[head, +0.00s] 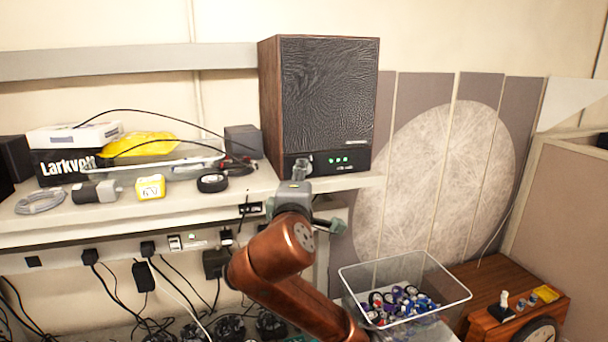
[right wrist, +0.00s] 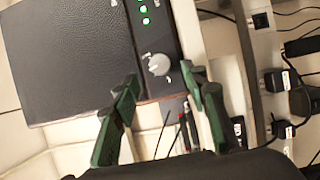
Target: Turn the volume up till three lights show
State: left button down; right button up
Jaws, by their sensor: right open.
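The speaker (head: 320,100) is a tall box with a dark textured front and wooden side, standing on the shelf. Its black lower panel carries a silver volume knob (right wrist: 159,64) and a row of green lights (head: 341,159). Three lights glow green; they also show in the right wrist view (right wrist: 143,10), the top one at the frame edge. My right gripper (right wrist: 161,74) is open, its green-dark fingers apart on either side of the knob, with visible gaps. In the head view my wrist partly hides the knob area. My left gripper is not in view.
The shelf (head: 150,212) left of the speaker holds a tape roll (head: 213,183), a yellow box (head: 150,187), a tray with a yellow bag and loose cables. Plugs and cords hang below. A clear bin (head: 405,262) of small parts stands at lower right.

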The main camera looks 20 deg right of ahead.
jog(key=shift+v, duration=1.6)
jog(key=shift+f, duration=0.1)
